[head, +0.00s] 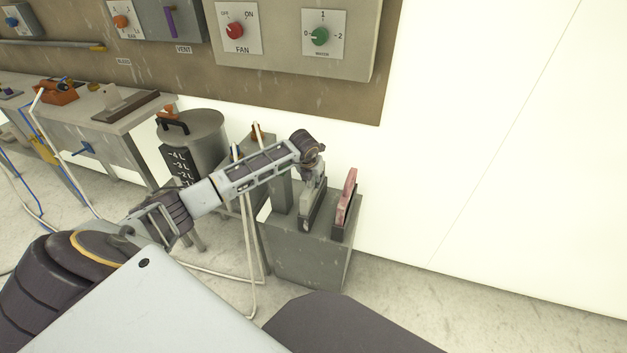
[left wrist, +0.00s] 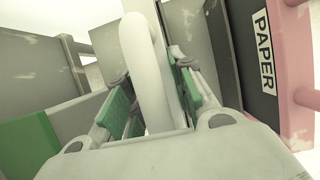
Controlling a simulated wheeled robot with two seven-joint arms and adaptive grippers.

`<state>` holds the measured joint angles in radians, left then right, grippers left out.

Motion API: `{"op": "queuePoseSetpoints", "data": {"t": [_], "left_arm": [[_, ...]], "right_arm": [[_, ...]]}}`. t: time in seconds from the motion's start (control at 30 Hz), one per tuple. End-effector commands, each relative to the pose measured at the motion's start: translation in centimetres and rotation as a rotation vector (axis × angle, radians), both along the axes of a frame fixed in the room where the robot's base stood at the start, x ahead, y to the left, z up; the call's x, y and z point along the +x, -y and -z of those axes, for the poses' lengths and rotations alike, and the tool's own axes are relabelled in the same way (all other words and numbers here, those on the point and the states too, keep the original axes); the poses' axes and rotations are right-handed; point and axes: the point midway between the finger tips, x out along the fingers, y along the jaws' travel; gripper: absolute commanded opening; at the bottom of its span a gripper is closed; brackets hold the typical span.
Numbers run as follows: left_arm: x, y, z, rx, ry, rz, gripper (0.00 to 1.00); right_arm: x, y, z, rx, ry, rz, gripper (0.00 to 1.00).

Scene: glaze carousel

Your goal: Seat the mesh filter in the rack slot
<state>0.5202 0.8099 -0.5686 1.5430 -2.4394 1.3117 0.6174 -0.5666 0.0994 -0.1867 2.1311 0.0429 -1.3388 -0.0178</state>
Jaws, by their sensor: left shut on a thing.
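The mesh filter, as I take it, is a pale grey panel (head: 313,196) with a white handle (left wrist: 146,62). My left gripper (head: 312,172) is shut on this handle from above; in the left wrist view its green-padded fingers (left wrist: 150,95) lie on both sides of it. The rack (head: 305,252) is a grey box. The filter stands upright over the rack's top, its lower edge at a dark slot holder (head: 306,224); I cannot tell how deep it sits. My right gripper is not in view.
A pink filter (head: 346,196) stands in the rack just right of the held one; its label reads PAPER in the left wrist view (left wrist: 262,48). A grey tank (head: 205,135) and white hoses (head: 248,265) are to the left. The floor at right is clear.

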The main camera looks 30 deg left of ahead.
Motion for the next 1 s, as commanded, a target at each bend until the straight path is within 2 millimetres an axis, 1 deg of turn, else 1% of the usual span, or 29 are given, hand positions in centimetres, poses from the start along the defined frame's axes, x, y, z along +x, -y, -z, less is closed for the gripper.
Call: {"op": "queuePoseSetpoints", "data": {"t": [0.27, 0.43, 0.47, 0.6, 1.0], "left_arm": [[0.07, -0.02, -0.09, 0.0, 0.002, 0.0, 0.0], [0.06, -0.02, 0.22, 0.0, 0.002, 0.0, 0.0], [0.01, -0.01, 0.27, 0.0, 0.0, 0.0, 0.27], [0.01, -0.01, 0.23, 0.0, 0.0, 0.0, 0.45], [0.01, -0.01, 0.14, 0.0, 0.001, 0.0, 0.46]], "right_arm": [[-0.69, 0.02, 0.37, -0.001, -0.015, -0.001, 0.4], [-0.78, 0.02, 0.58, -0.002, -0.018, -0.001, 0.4], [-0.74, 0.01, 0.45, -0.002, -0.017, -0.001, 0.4], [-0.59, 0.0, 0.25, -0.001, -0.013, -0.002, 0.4], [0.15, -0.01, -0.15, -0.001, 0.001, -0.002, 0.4]]}}
